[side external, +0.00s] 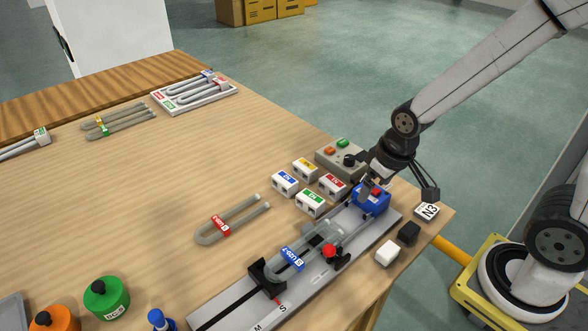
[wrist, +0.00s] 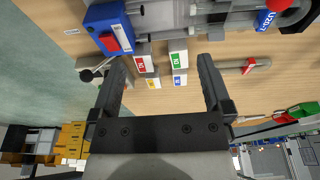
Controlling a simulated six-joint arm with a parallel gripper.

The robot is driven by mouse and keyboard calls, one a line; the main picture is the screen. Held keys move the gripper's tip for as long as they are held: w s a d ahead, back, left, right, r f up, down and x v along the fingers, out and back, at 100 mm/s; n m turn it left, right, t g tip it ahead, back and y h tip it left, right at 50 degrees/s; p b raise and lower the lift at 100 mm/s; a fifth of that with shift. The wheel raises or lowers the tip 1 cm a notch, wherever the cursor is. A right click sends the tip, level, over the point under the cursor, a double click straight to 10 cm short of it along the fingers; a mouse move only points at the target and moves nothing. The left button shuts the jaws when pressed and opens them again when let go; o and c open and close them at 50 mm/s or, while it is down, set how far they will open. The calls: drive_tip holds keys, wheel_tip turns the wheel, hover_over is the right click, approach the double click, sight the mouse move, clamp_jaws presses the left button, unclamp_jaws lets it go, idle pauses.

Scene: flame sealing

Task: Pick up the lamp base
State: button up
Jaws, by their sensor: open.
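Several small white blocks with coloured labels, which look like lamp bases, stand in a two-by-two cluster on the table: yellow (side external: 305,168), blue (side external: 285,183), red (side external: 332,186) and green (side external: 310,202). In the wrist view the red one (wrist: 143,63), green one (wrist: 178,59), yellow one (wrist: 152,82) and blue one (wrist: 179,79) appear between my finger lines. My gripper (wrist: 163,62) is open and empty. In the side view my gripper (side external: 368,186) is to the right of the cluster, beside the blue box; its fingertips are partly hard to make out there. Which base is meant cannot be told.
The blue box with a red button (side external: 371,199) and the grey rail fixture (side external: 225,312) holding a U-tube (side external: 318,240) are close by. A grey control box (side external: 341,160) stands behind. A red-tagged U-tube (side external: 240,216) lies left. Green (side external: 106,298) and orange (side external: 55,321) containers stand in front.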

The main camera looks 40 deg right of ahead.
drive_tip(key=w+a+f+g, duration=0.1)
drive_tip(key=w+f, duration=0.1)
drive_tip(key=w, duration=0.6)
drive_tip(key=n+g, duration=0.1)
hover_over(308, 196)
drive_tip(key=f, duration=0.2)
drive_tip(key=s+d+f, duration=0.1)
drive_tip(key=shift+f, duration=0.15)
drive_tip(key=shift+w+a+f+g, duration=0.15)
drive_tip(key=shift+w+f+g, duration=0.15)
drive_tip(key=shift+w, duration=0.25)
drive_tip(key=shift+f, duration=0.15)
drive_tip(key=shift+f, duration=1.2)
drive_tip(key=shift+a, duration=0.1)
drive_tip(key=shift+a+f, duration=0.15)
drive_tip(key=shift+f, duration=1.15)
drive_tip(key=shift+a+f, duration=0.1)
drive_tip(key=shift+f, duration=1.2)
